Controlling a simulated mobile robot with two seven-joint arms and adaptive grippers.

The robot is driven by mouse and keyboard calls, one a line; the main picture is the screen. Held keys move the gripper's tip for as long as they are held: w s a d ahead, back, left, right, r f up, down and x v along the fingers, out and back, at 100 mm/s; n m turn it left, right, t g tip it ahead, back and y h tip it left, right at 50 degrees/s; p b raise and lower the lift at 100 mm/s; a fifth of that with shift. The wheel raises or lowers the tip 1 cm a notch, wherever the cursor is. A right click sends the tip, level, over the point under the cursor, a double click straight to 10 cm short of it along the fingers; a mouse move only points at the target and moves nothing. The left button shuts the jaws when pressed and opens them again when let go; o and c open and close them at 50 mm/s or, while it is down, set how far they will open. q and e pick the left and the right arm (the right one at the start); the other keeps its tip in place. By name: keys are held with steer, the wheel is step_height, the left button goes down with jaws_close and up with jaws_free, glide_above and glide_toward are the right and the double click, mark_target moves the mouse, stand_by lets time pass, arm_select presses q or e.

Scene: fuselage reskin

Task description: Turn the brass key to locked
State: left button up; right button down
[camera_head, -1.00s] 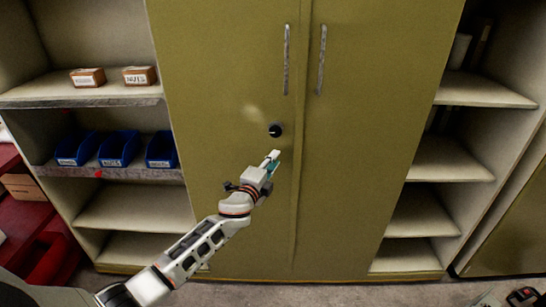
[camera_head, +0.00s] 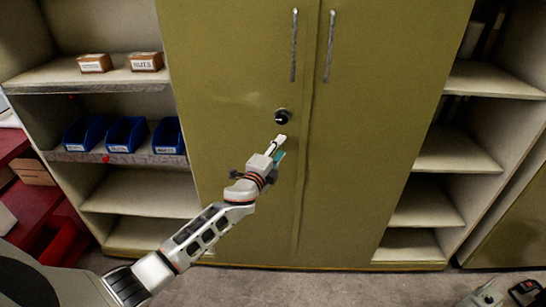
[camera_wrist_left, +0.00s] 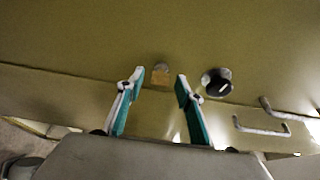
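The olive double-door cabinet (camera_head: 380,110) fills the middle of the head view. A round black knob or lock with a pale mark (camera_head: 283,116) is on its left door, below the handles; it also shows in the left wrist view (camera_wrist_left: 217,82). My left gripper (camera_head: 278,147) is just below this knob. In the left wrist view its teal fingers (camera_wrist_left: 158,85) are spread apart. A small brass-coloured piece (camera_wrist_left: 161,74), perhaps the key, shows between the fingertips against the door; I see no finger contact with it. My right gripper is not in view.
Two long vertical handles (camera_head: 294,45) (camera_head: 329,47) stand out above the knob. Open shelves flank the doors; the left ones hold blue bins (camera_head: 126,134) and small labelled boxes (camera_head: 146,62). A red unit (camera_head: 35,205) is at far left.

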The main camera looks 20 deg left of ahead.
arm_select(q)
steer(key=s+a, duration=0.1)
steer(key=s, duration=1)
steer(key=shift+s+a, duration=0.15)
steer(key=shift+s, duration=0.1)
steer(key=s+d+f+n+g, duration=0.2)
steer(key=s+f+n, duration=0.5)
steer(key=s+f, duration=0.5)
steer(key=s+d+f+n+g+h, duration=0.1)
steer(key=s+f+n+g, duration=0.4)
steer(key=s, duration=1.3)
step_height(320, 180, down, 7)
steer(key=d+n, duration=0.1)
steer(key=n, duration=0.2)
steer(key=shift+s+d+f, duration=0.2)
steer(key=shift+s, duration=0.05)
